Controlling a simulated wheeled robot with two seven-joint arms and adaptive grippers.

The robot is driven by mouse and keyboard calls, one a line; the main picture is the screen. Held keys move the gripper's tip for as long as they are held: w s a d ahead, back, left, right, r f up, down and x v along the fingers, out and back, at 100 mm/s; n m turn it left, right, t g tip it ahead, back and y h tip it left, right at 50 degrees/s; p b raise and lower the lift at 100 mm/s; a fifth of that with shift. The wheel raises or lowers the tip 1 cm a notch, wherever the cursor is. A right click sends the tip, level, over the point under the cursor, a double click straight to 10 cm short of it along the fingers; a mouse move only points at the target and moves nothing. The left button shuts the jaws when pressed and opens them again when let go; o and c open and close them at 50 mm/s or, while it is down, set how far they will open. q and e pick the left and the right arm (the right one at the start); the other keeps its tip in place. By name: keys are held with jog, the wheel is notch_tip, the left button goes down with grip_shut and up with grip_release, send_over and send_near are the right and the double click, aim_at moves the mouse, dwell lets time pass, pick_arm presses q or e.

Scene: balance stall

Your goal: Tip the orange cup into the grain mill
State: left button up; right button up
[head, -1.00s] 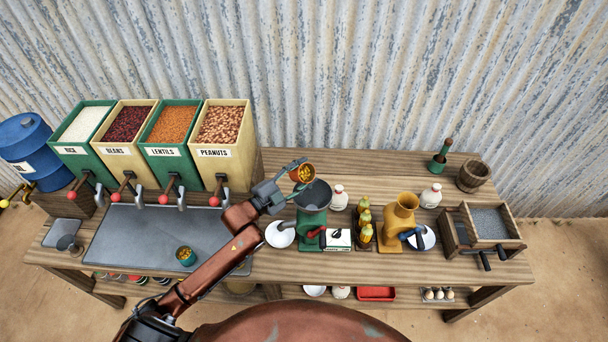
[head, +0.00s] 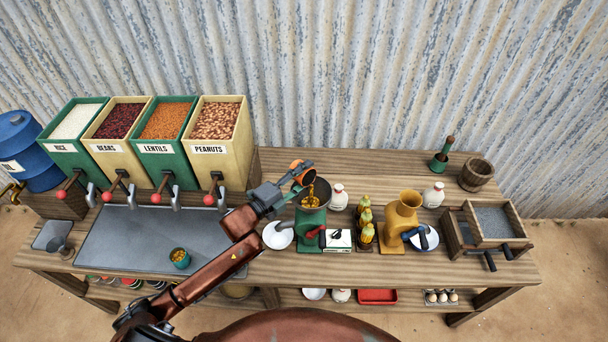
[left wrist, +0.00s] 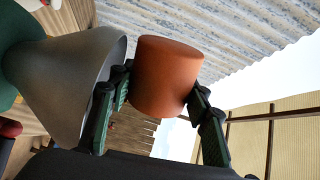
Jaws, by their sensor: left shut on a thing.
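The orange cup (head: 302,170) is held tilted over the grain mill in the head view, and yellow grain falls from it into the mill's dark hopper (head: 317,190). The grain mill (head: 311,218) has a green body and stands on the table. My left gripper (head: 285,186) is shut on the cup, beside and above the hopper. In the left wrist view the fingers (left wrist: 160,100) grip the cup (left wrist: 168,75) from both sides, and the grey hopper cone (left wrist: 75,80) is close on the left. My right gripper is not in view.
A white bowl (head: 277,236) sits left of the mill, and a white bottle (head: 338,197) and corn cobs (head: 366,216) to its right. A yellow mill (head: 402,218) stands farther right. A teal cup (head: 180,258) of grain stands on the grey mat (head: 130,238).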

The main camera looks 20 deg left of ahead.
pick_arm(q)
jog(key=shift+d+f+m, duration=0.15)
jog(key=shift+f+m, duration=0.15)
jog(key=shift+m, duration=0.3)
jog(key=m, duration=0.1)
jog(key=d+m, duration=0.1)
jog(key=s+m, duration=0.1)
jog(key=m, duration=0.1)
jog(key=shift+d+r, duration=0.2)
jog(key=shift+r, duration=0.15)
jog(key=shift+c, duration=0.2)
jog(key=shift+s+d+r+m, duration=0.15)
jog(key=shift+d+m, duration=0.2)
jog(key=shift+m, duration=0.25)
